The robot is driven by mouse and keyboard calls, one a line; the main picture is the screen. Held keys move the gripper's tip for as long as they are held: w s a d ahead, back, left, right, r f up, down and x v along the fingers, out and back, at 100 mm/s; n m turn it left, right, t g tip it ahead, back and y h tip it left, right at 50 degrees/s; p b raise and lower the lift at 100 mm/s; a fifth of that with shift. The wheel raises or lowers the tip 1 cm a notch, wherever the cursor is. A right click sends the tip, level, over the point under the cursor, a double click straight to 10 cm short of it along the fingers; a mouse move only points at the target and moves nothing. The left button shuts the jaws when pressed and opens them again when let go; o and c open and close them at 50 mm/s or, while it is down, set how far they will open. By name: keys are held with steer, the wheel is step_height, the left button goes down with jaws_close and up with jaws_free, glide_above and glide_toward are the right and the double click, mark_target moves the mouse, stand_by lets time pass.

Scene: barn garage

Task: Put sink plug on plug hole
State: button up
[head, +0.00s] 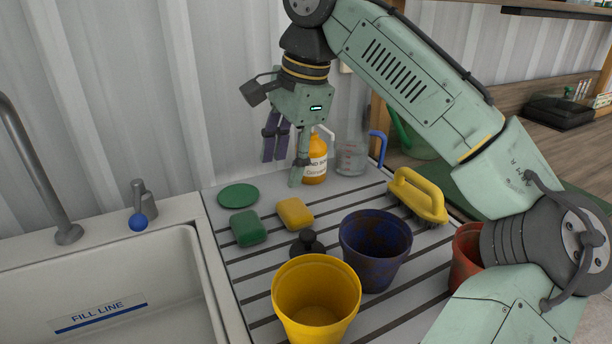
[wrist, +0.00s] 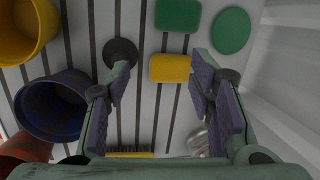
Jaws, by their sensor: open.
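The sink plug looks to be the black round piece with an upright knob (head: 307,243), on the slatted draining board behind the yellow pot. In the wrist view the same black piece (wrist: 120,52) lies by the left fingertip. My gripper (head: 285,160) is open and empty, raised above the back of the board. In the wrist view its fingers (wrist: 163,68) are spread, with the yellow sponge beneath the gap. The sink basin (head: 110,280) is at the left. No plug hole shows in either view.
Around the plug are a yellow sponge (head: 295,213), a green sponge (head: 247,228), a yellow pot (head: 316,300) and a blue pot (head: 375,250). A green disc (head: 238,195), soap bottle (head: 316,160) and yellow brush (head: 418,196) stand farther back. The tap (head: 35,180) rises beside the basin.

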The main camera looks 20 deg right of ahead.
steer(key=m+g, duration=0.1)
steer(key=g, duration=0.1)
glide_toward(308, 233)
step_height(308, 233, down, 5)
steer(key=shift+r, duration=0.15)
steer(key=shift+s+a+f+p, duration=0.1)
steer(key=shift+a+f+p, duration=0.15)
steer(key=shift+f, duration=0.7)
steer(key=shift+s+a+f+p, duration=0.1)
steer(key=shift+a+f, duration=0.25)
steer(key=shift+f, duration=0.65)
steer(key=shift+a+f+p, duration=0.2)
steer(key=shift+a+f, duration=0.1)
steer(key=shift+f, duration=0.65)
steer(key=shift+c, duration=0.4)
jaws_close()
steer(key=shift+r, duration=0.15)
